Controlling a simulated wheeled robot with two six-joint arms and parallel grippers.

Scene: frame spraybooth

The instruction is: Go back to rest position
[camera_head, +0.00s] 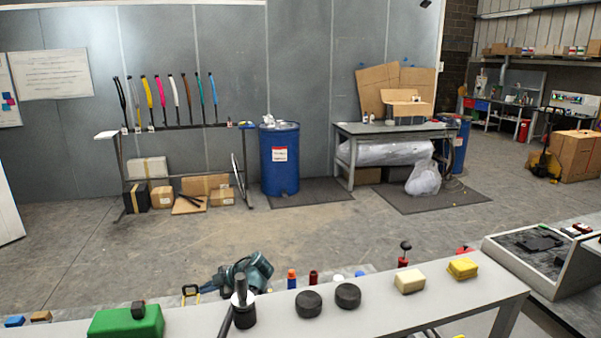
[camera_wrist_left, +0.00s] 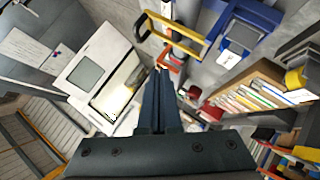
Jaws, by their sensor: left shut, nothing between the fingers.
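My left gripper (camera_wrist_left: 160,75) shows in the left wrist view. Its two dark fingers lie together, shut and empty, and point up the picture into open space. Nothing touches the fingertips. In the head view I cannot clearly make out either gripper. My right gripper is not in view.
A grey bench (camera_head: 440,307) crosses the front of the head view. On it are a green case (camera_head: 125,322), black discs (camera_head: 347,296) and a yellow block (camera_head: 462,268). Open floor (camera_head: 290,238) lies beyond, before a blue drum (camera_head: 280,160). The wrist view shows a white cabinet (camera_wrist_left: 100,50).

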